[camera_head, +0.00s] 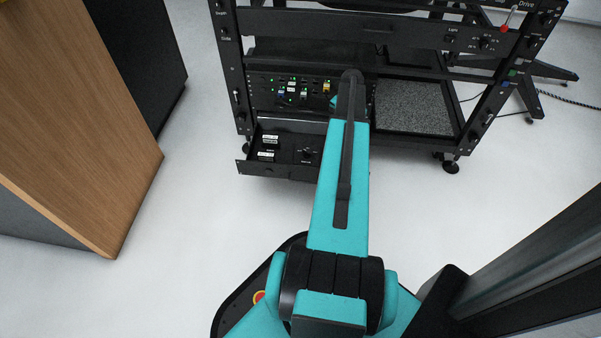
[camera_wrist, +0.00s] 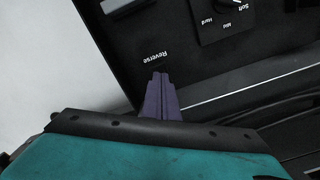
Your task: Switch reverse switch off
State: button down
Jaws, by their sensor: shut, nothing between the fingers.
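In the wrist view, the upside-down "Reverse" label (camera_wrist: 145,58) is printed on a black panel (camera_wrist: 115,40). My gripper (camera_wrist: 161,76) has its dark purple fingers together, empty, with the tips just below the label's right part. The reverse switch itself does not show; the fingers may cover it. In the head view, the pulled-out black drawer (camera_head: 245,168) stands low at the front of the rack, and my arm covers its right end and hides my gripper.
A selector knob (camera_wrist: 231,5) marked Hard, Mid and Soft sits right of the label. The black rack (camera_head: 232,60) holds a panel of small switches and lights (camera_head: 291,90) above the drawer. A wooden cabinet (camera_head: 80,110) stands at left. The white floor between is clear.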

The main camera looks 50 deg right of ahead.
jog(key=shift+f, duration=0.75)
dwell(1.3)
notch_tip(320, 180, up, 7)
jog(key=p, duration=0.5)
jog(key=shift+p, duration=0.4)
dwell(0.4)
dwell(0.5)
